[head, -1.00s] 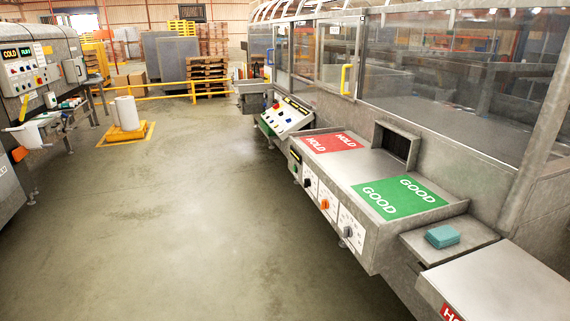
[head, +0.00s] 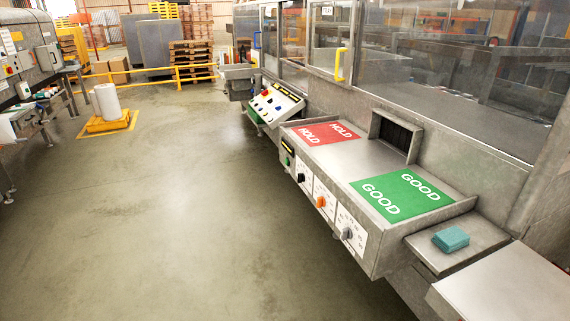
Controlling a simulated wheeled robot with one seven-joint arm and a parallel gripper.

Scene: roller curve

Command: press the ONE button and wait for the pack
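No button marked ONE can be read in the head view. A steel tray station (head: 372,160) on the right has a red HOLD area (head: 325,133) and a green GOOD area (head: 402,194). No pack lies on either area. Its front has a small dark display, a small green button (head: 286,161), a black knob (head: 302,177), an orange knob (head: 320,202) and a grey knob (head: 347,234). A dark opening (head: 395,136) is in the wall behind the tray. A sloped control panel (head: 275,104) beyond has several coloured buttons, too small to read. My gripper is out of view.
A teal block (head: 450,239) lies on a small steel shelf near the right. A white roll (head: 107,101) stands on a yellow base (head: 108,123) at the left, near another machine. A yellow rail (head: 145,75) crosses behind. The concrete floor (head: 170,220) between the machines is clear.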

